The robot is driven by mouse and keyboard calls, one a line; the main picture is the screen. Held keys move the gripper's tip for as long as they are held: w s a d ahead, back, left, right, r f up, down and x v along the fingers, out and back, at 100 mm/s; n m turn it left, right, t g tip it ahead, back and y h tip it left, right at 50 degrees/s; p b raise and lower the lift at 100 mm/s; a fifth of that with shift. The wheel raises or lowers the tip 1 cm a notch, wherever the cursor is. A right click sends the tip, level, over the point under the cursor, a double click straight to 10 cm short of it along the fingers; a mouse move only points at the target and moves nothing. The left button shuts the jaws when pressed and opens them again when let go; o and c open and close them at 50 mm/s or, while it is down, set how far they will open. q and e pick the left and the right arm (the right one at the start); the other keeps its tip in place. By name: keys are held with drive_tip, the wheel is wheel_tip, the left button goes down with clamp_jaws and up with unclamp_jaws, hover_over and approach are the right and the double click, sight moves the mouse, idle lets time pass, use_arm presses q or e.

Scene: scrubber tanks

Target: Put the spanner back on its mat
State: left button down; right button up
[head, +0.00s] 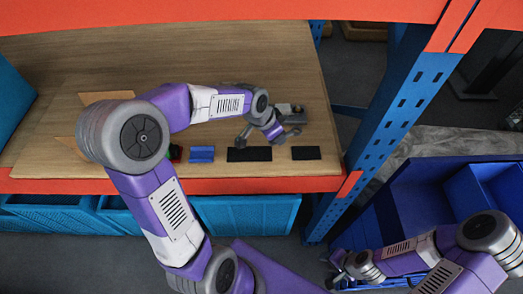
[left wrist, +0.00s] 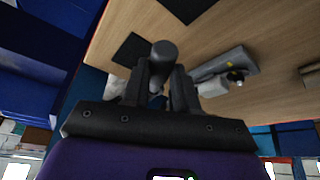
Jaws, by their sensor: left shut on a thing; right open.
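My left gripper (head: 284,137) is over the right part of the wooden table, above its surface, just behind the black mats. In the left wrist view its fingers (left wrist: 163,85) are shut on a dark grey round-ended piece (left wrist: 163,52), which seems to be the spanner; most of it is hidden. A wide black mat (head: 249,155) and a smaller black mat (head: 306,153) lie bare near the front edge. Black mats also show in the left wrist view, one beside the fingers (left wrist: 129,48). I cannot tell which is the spanner's. My right gripper (head: 340,268) is open, low by the blue bin.
A grey device (head: 291,109) stands just behind my left gripper; it also shows in the left wrist view (left wrist: 228,70). A blue piece (head: 201,154) lies left of the mats. A blue post (head: 385,110) rises right of the table. A blue bin (head: 425,190) stands at lower right.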

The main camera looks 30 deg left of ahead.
use_arm(q)
drive_tip(key=s+a+r+m+g+h+p, duration=0.2)
drive_tip(key=s+a+r+m, duration=0.15)
drive_tip(key=a+m, duration=0.3)
drive_tip(key=shift+n, duration=0.25)
wheel_tip(320, 180, down, 10)
drive_tip(key=shift+r+b, duration=0.25)
drive_tip(key=shift+b, duration=0.4)
drive_tip(key=shift+a+f, duration=0.1)
drive_tip(key=shift+f, duration=0.3)
drive_tip(key=c, duration=0.9)
unclamp_jaws()
